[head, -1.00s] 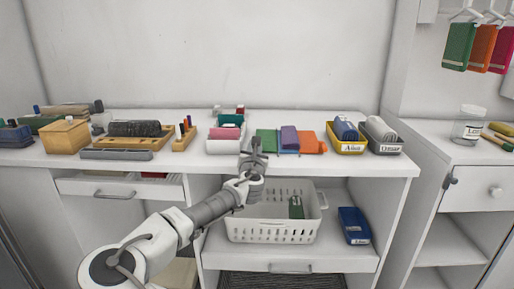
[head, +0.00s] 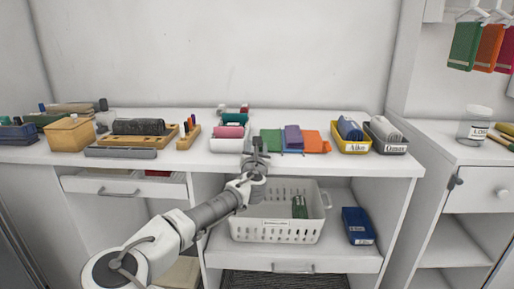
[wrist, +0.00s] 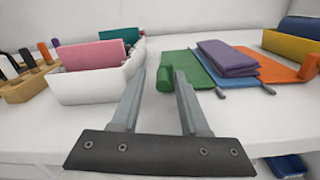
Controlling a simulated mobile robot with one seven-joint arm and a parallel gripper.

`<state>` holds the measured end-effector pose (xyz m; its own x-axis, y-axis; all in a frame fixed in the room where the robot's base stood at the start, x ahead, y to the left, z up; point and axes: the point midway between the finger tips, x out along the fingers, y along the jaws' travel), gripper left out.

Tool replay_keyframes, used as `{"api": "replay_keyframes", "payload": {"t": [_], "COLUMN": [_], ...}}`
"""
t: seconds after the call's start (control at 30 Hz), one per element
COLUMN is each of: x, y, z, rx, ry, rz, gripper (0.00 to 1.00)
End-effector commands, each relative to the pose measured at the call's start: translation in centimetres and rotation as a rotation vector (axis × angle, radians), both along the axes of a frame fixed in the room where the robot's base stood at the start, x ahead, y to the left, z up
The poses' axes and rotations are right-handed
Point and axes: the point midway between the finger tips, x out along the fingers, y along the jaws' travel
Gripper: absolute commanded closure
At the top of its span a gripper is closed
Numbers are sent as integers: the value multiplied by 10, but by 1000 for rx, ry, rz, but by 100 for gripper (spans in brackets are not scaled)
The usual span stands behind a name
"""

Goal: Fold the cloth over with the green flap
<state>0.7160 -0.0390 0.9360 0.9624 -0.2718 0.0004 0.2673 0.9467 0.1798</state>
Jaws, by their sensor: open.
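A folding board lies flat on the white counter, with a green flap (head: 271,140) on the left and an orange flap (head: 316,141) on the right. A folded purple cloth (head: 293,138) rests on its blue middle. In the wrist view, the green flap (wrist: 191,66) has a thick green rounded grip (wrist: 165,80) on its left edge. The purple cloth (wrist: 228,57) and orange flap (wrist: 268,68) show behind. My gripper (wrist: 160,82) is open and empty at the counter's front edge, its fingertips in line with the green grip; I cannot tell whether they touch it.
A white bin (wrist: 95,84) with pink and teal cloths stands close left of my gripper. Yellow (head: 350,147) and grey (head: 387,146) labelled bins stand to the right. A white basket (head: 276,230) sits on the shelf below. The counter strip before the board is clear.

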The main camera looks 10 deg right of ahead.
Motion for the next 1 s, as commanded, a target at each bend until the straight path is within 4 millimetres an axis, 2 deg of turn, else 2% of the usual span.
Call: {"api": "replay_keyframes", "payload": {"t": [0.57,0.77,1.0], "x": [-3,-23,-67], "y": [-2,5,18], "z": [0,1,1], "rx": [0,0,-1], "ry": [0,0,1], "rz": [-6,-5,-5], "gripper": [50,50,50]}}
